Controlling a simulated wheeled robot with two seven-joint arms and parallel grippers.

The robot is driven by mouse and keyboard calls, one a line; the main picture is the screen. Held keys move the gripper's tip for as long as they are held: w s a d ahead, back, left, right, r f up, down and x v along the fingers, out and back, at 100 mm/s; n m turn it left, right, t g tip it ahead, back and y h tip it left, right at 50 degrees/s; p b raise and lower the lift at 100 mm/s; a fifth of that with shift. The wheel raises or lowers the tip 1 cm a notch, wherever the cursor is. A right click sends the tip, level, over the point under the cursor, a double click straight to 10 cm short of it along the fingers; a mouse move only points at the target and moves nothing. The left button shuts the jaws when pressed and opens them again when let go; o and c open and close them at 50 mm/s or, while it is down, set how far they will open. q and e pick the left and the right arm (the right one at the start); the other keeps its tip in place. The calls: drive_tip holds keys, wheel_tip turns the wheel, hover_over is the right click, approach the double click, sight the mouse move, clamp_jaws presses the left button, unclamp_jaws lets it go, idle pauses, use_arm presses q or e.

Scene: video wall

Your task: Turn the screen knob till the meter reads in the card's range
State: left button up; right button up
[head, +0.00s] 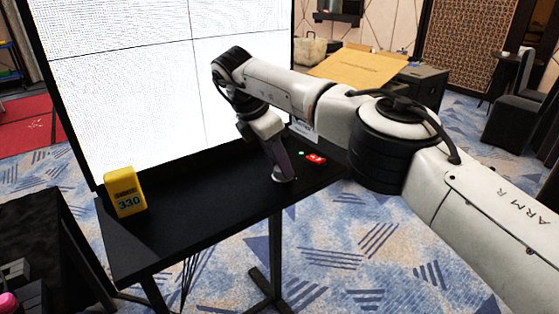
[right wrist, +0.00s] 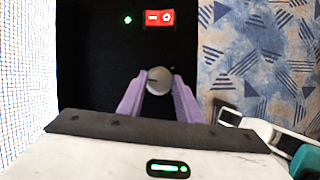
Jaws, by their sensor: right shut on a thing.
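The silver round knob (right wrist: 159,80) is on the black shelf below the screen, with a dark mark on its top. In the head view its base (head: 286,178) shows below the gripper. My right gripper (head: 283,171) points down and its purple fingers are shut on the knob's sides. A yellow meter (head: 125,192) stands at the shelf's left end and appears to read 330. A whitish card-like thing (head: 303,131) stands behind my right arm, mostly hidden; its writing cannot be read. My left gripper is not in view.
A red switch (head: 316,158) and a small green light (head: 301,153) sit on the shelf close to the knob. The lit white screen (head: 120,95) rises behind the shelf (head: 205,215). The shelf between meter and knob is clear.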

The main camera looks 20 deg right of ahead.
drive_tip(key=o, duration=1)
drive_tip(key=shift+o, duration=0.2)
drive_tip(key=shift+r, duration=0.1)
drive_tip(key=shift+a+r, duration=0.15)
drive_tip(key=shift+r, duration=0.1)
drive_tip(key=p+v, duration=0.1)
drive_tip(key=v, duration=0.4)
drive_tip(key=shift+p+v, duration=2.15)
drive_tip(key=shift+v, duration=0.15)
